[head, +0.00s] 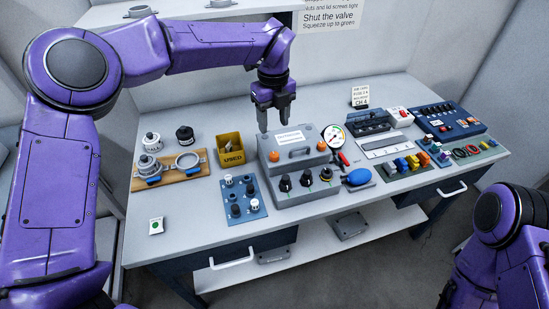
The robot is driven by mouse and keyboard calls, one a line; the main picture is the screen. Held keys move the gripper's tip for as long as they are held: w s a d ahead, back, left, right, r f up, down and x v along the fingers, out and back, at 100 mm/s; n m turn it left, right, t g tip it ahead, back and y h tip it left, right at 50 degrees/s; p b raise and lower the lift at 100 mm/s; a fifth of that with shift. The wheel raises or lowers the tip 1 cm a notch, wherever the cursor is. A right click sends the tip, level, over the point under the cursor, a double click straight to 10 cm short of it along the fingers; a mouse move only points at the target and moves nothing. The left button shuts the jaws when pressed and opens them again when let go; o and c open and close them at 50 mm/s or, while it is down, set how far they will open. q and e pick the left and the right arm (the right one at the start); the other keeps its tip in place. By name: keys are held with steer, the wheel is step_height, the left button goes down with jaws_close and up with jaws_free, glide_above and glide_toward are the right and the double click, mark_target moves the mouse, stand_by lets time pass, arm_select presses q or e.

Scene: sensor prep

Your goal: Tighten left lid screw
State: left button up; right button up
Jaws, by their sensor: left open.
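A grey device box with a closed lid (292,139) stands at the middle of the table. It has a label and a handle on top. The left lid screw (274,156) is an orange knob on the lid's left front. Another orange knob (321,146) sits on its right. My left gripper (273,126) is open, points down and hangs above the rear left of the lid, behind the left lid screw. Nothing shows between its fingers. My right arm is at the lower right edge; its gripper is out of the picture.
A pressure gauge (334,136) and a blue bulb (359,177) are right of the box. A yellow bin (230,150) and a wooden stand (170,179) are on the left. A blue panel with knobs (241,205) lies in front. The table's front left is mostly clear.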

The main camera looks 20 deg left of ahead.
mark_target(274, 154)
arm_select(q)
step_height(274, 154, down, 12)
steer(key=shift+w+r+p, duration=0.15)
steer(key=shift+p, duration=1.1)
arm_select(e)
steer(key=shift+d+r, duration=0.1)
steer(key=shift+r, duration=0.6)
arm_select(q)
steer(key=shift+c, duration=0.3)
jaws_close()
